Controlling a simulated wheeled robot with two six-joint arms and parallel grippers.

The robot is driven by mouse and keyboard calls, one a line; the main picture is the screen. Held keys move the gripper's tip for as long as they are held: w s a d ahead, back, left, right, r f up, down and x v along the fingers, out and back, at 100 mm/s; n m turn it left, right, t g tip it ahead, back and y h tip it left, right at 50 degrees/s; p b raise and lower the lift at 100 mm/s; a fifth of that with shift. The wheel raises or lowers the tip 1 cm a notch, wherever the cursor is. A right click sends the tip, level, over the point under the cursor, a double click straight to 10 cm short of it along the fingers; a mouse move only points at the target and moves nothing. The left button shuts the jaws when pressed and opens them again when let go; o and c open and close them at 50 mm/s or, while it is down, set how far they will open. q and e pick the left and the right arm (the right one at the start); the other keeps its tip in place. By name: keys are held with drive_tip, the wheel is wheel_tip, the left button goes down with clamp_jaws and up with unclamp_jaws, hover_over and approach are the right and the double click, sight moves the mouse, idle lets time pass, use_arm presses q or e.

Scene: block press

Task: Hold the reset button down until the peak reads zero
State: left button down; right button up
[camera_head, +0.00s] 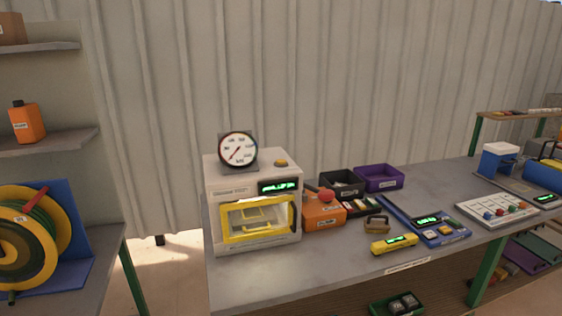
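A white press (225,180) with a yellow-framed window (258,218) stands at the left end of the grey bench. A round dial gauge (238,149) with a red needle is mounted on top, its needle pointing to the lower left. A small orange-yellow button (281,163) sits on the press top. A green display (279,187) is on the press front; its digits are too small to read. An orange box (323,215) with a red knob (326,195) is beside the press. I cannot tell which button is the reset. Neither gripper is in view.
A black bin (342,181) and purple bin (379,177) stand behind a yellow handheld device (394,244) and blue scale-like device (432,223). A white panel (497,209) with coloured knobs lies to the right. A hose reel (25,235) is at far left. A green tray (385,306) is below.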

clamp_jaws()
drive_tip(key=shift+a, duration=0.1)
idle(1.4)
